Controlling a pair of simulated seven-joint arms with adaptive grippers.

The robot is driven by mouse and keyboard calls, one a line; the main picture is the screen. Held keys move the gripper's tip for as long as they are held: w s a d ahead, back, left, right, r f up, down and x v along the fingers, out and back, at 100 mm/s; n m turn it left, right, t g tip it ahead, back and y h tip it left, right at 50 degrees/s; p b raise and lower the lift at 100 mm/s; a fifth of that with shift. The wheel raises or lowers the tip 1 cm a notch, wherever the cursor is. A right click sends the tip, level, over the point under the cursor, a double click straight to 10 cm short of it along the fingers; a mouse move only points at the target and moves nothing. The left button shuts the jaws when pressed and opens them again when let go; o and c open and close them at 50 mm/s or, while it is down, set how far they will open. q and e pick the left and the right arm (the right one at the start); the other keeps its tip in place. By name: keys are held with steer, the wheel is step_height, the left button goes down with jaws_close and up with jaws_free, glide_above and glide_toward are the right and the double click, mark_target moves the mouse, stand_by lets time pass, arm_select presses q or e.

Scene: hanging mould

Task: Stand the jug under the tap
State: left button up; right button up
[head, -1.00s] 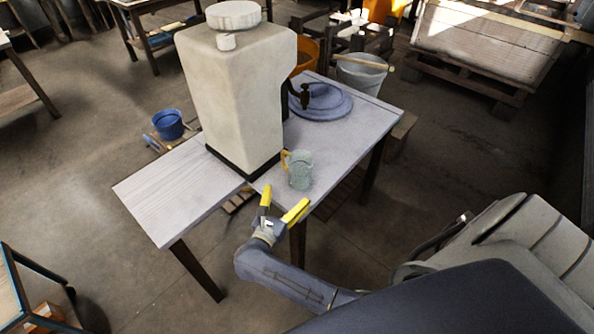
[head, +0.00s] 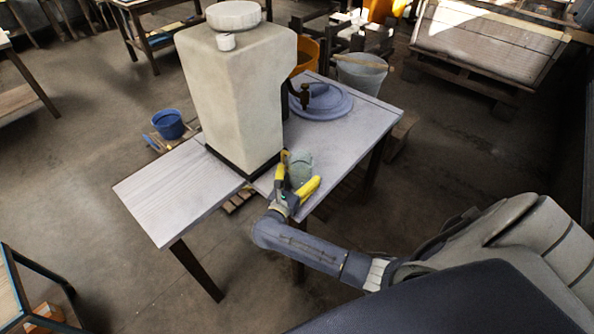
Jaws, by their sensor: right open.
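The jug (head: 301,166) is pale green-grey and stands upright on the table near its front edge; its lower part and handle are largely hidden by my right gripper. My right gripper (head: 299,172) is open, with its yellow fingers on either side of the jug as seen from here; I cannot tell whether they touch it. The dark tap (head: 302,95) sticks out from the right side of the tall cream-coloured tank (head: 238,95), behind the jug. A round blue plate or lid (head: 328,105) lies beneath and beside the tap. My left gripper is not in view.
The grey table (head: 362,120) has clear room right of the jug, and its left part (head: 165,195) is bare. A grey bucket (head: 361,75) stands behind the table. A blue bucket (head: 168,124) is on the floor to the left.

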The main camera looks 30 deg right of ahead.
steer(key=shift+w+d, duration=0.15)
steer(key=c, duration=1.4)
steer(key=shift+r, duration=0.15)
